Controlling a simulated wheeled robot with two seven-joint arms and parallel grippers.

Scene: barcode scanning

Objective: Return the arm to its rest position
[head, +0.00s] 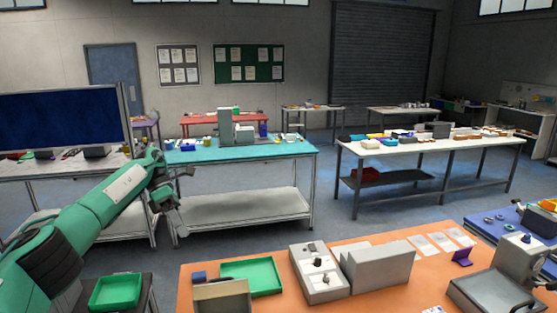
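My green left arm (88,213) comes in from the left and reaches up and forward. Its grey gripper (178,190) is raised in front of the left end of the teal table (245,153). I see nothing held in it, but its fingers are too small and dark to tell open from shut. My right arm and gripper are not in view.
Another green tray (115,291) lies below my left arm. A loaded white table (430,146) stands beyond, with clear floor between.

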